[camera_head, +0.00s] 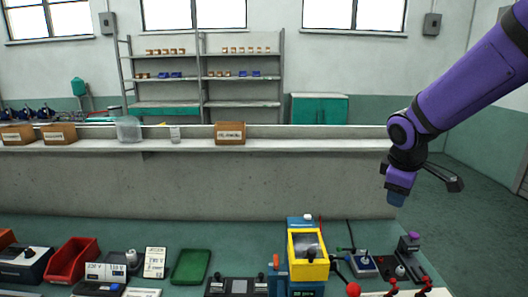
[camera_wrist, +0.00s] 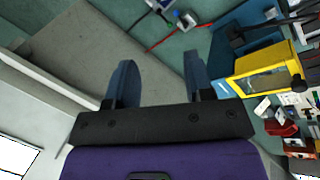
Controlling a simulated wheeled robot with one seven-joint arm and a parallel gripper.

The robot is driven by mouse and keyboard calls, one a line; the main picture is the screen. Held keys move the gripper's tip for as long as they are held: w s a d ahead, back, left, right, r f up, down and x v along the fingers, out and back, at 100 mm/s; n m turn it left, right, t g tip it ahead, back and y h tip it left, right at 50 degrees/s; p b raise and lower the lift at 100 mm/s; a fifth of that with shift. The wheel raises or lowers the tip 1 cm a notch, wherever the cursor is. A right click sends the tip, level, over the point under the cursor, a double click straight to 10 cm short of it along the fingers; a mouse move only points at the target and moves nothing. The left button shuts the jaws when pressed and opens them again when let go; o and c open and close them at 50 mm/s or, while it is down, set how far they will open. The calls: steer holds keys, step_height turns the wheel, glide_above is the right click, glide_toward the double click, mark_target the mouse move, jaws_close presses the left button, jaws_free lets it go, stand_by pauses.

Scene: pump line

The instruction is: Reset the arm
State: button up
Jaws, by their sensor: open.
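My purple arm (camera_head: 470,85) reaches in from the upper right in the head view. Its black wrist joint bends down to my gripper (camera_head: 397,196), which hangs in the air in front of the low grey wall, above the right part of the bench. In the wrist view my gripper (camera_wrist: 158,75) shows two blue-grey fingers set wide apart with nothing between them. It is open and touches nothing that I can see.
A yellow and blue machine (camera_head: 307,248) stands on the bench, left of and below my gripper. A red bin (camera_head: 72,260), a green tray (camera_head: 190,267) and small devices lie further left. A joystick box (camera_head: 364,264) lies below my gripper. The air around it is clear.

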steer(key=s+r+m+t+y, duration=0.1)
steer(key=s+r+m, duration=0.4)
steer(key=s, duration=0.7)
steer(key=s+a+r+m+y, duration=0.1)
steer(key=s+r+m, duration=0.3)
steer(key=s, duration=0.8)
steer(key=shift+s+a+r+m+t, duration=0.2)
steer(key=shift+r+m+t, duration=0.2)
steer(key=shift+r, duration=0.25)
steer(key=shift+w, duration=0.1)
